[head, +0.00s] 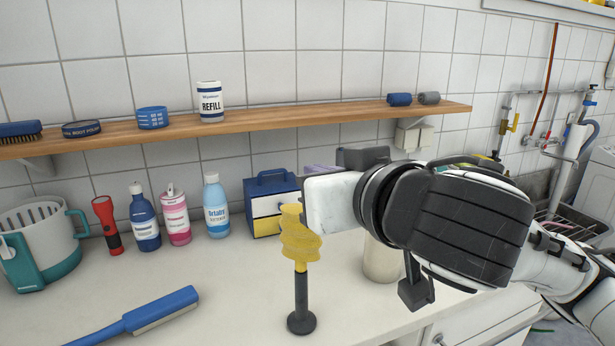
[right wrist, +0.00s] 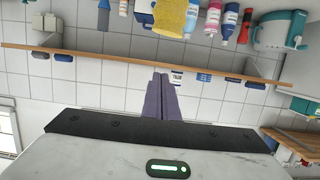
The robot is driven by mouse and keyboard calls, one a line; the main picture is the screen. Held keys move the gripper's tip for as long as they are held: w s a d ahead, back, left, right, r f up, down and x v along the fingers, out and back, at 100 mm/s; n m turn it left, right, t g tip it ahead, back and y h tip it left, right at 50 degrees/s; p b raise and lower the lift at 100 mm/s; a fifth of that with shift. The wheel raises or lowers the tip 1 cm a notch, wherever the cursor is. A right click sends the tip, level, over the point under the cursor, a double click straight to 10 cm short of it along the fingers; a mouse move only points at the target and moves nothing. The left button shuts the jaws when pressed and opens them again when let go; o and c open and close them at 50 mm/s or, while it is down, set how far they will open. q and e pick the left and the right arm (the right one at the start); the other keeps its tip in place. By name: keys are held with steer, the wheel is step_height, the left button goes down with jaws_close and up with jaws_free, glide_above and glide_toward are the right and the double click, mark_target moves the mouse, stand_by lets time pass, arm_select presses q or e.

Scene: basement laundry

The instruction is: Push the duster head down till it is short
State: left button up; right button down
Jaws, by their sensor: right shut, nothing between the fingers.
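The duster stands upright on the counter, with a yellow ribbed head (head: 300,245) on a dark handle (head: 301,290) with a round foot. The head sits on the upper part, and a length of dark handle shows below it. My right gripper (head: 316,168) comes in from the right, shut and empty. Its white body covers the upper right of the yellow head; I cannot tell whether they touch. In the right wrist view, upside down, the shut purple fingers (right wrist: 165,95) point toward the wall, and the yellow head (right wrist: 171,17) shows at the top edge. My left gripper is not in view.
A wooden shelf (head: 240,117) with a REFILL tub (head: 210,102) runs along the tiled wall. A blue and yellow drawer box (head: 266,206), several bottles and a red torch (head: 106,226) stand behind. A blue brush (head: 150,314) lies front left. A pale canister (head: 381,262) stands right.

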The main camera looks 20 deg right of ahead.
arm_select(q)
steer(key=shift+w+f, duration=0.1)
arm_select(e)
steer(key=w+f, duration=0.3)
steer(key=f, duration=0.2)
steer(key=shift+w, duration=0.4)
steer(key=shift+f, duration=0.1)
